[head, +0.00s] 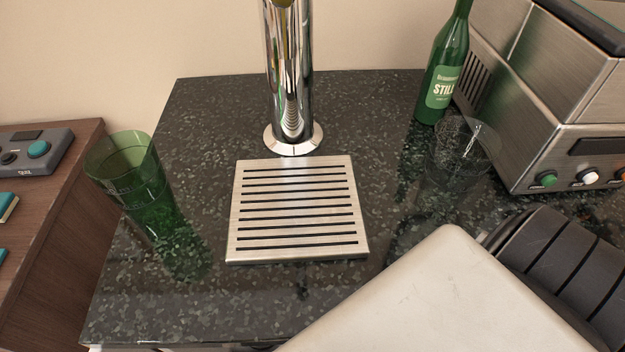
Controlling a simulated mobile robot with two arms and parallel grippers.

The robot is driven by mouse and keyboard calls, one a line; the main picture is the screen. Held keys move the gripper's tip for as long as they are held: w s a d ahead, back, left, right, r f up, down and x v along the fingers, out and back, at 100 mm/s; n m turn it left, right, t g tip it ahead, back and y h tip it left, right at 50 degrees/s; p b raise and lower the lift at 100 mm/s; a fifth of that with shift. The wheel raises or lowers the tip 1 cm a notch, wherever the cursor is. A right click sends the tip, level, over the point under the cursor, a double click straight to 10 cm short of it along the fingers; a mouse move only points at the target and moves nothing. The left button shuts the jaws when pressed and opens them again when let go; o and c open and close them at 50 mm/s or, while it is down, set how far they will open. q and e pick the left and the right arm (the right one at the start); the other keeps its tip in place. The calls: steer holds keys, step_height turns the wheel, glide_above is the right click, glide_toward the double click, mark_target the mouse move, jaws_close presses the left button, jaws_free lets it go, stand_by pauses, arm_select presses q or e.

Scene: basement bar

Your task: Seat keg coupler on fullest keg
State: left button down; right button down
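No keg and no keg coupler show in the head view. A chrome tap tower (290,75) stands upright on the dark speckled counter (205,110), its top cut off by the frame. A slotted metal drip tray (297,255) lies flat on the counter in front of the tower's round base. Neither my left nor my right gripper is in view. The lower right of the view is blocked by a large pale shape close to the camera.
A green tumbler (130,165) stands near the counter's left edge. A clear glass (455,150) and a green bottle (440,85) stand at the right, beside a steel machine (560,150). A wooden surface (70,135) with a grey device (35,155) is at far left.

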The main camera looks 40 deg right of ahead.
steer(key=shift+f, duration=0.2)
steer(key=c, duration=0.8)
jaws_free()
